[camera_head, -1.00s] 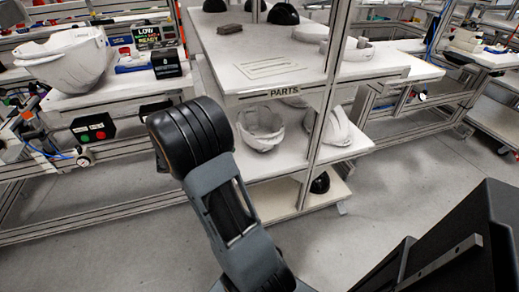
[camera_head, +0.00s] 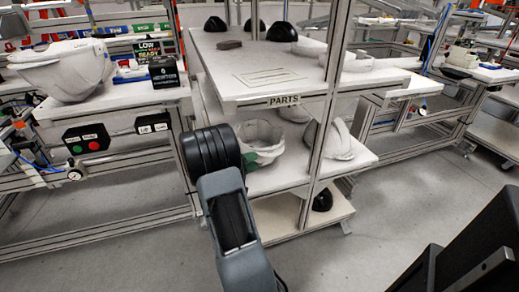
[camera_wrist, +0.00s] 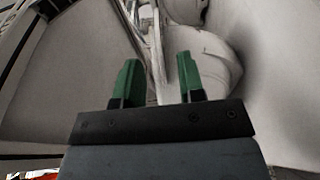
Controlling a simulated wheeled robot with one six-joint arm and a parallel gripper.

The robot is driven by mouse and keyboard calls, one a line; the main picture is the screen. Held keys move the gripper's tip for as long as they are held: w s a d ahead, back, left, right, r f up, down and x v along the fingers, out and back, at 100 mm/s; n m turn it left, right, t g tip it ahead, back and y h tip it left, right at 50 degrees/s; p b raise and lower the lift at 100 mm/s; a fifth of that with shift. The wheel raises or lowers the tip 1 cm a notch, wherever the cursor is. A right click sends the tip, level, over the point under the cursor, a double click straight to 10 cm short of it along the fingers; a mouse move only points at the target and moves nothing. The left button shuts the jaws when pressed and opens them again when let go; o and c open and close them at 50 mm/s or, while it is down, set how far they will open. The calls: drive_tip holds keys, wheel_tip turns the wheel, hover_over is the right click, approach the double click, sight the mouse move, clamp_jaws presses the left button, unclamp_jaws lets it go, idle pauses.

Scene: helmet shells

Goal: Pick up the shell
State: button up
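A white helmet shell (camera_head: 262,138) lies on the middle shelf of the parts rack, partly hidden by my arm. A second white shell (camera_head: 340,140) sits to its right behind an upright post. My gripper (camera_wrist: 158,82) is open, its two green fingers apart with nothing between them. In the head view, one green finger shows at the lower front of the nearer shell; contact cannot be told. In the wrist view, a white curved shell (camera_wrist: 210,58) lies just beyond the right finger; I cannot tell which shell it is.
The rack's top shelf (camera_head: 245,86), labelled PARTS, hangs over the shells, and metal posts (camera_head: 318,130) stand close by. Black domes (camera_head: 282,31) sit on top. A workbench at left holds another white shell (camera_head: 66,72).

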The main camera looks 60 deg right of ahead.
drive_tip(key=x, duration=0.5)
drive_tip(key=shift+s+b, duration=0.1)
drive_tip(key=shift+b, duration=0.3)
drive_tip(key=shift+c, duration=0.4)
clamp_jaws()
drive_tip(key=shift+r, duration=0.1)
idle(0.5)
